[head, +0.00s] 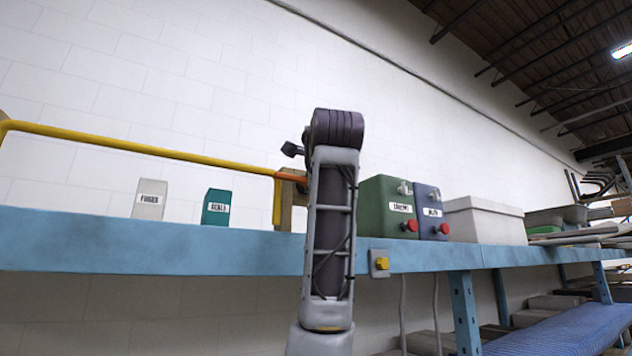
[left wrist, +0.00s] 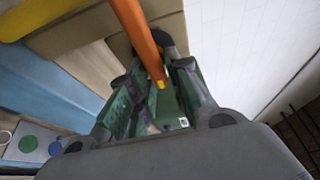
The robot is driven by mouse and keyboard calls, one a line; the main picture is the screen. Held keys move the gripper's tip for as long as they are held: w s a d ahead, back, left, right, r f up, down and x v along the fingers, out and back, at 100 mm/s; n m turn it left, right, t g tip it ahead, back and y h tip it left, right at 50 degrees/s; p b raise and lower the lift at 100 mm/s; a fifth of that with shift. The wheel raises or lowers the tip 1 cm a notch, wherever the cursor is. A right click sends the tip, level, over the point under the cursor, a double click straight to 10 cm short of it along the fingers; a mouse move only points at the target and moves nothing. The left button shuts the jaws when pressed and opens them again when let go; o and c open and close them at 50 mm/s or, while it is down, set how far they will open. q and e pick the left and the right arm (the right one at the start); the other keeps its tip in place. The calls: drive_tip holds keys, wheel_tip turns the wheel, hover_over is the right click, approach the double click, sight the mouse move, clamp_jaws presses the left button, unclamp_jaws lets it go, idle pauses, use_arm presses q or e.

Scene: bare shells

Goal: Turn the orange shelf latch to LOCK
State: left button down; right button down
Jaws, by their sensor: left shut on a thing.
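The orange latch (head: 293,178) shows as a short orange bar beside a wooden block (head: 286,205) on the blue shelf, at the end of a yellow rail. My arm in front hides the rest of it. In the left wrist view the latch is a long orange bar (left wrist: 138,35) that runs between the fingers of my left gripper (left wrist: 158,84). The gripper is shut on the bar, close to its yellow-marked end. No LOCK marking is readable. My right gripper is not in view.
The yellow rail (head: 150,149) runs above the blue shelf (head: 150,242). A grey box (head: 149,200) and a teal box (head: 216,207) stand left of my arm. A green box (head: 385,192), a blue box (head: 427,195) and a white bin (head: 485,220) stand to its right.

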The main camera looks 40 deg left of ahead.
use_arm(q)
drive_tip(key=c, duration=1.4)
unclamp_jaws()
drive_tip(key=shift+c, duration=0.2)
drive_tip(key=v, duration=1.2)
drive_tip(key=shift+w, duration=0.1)
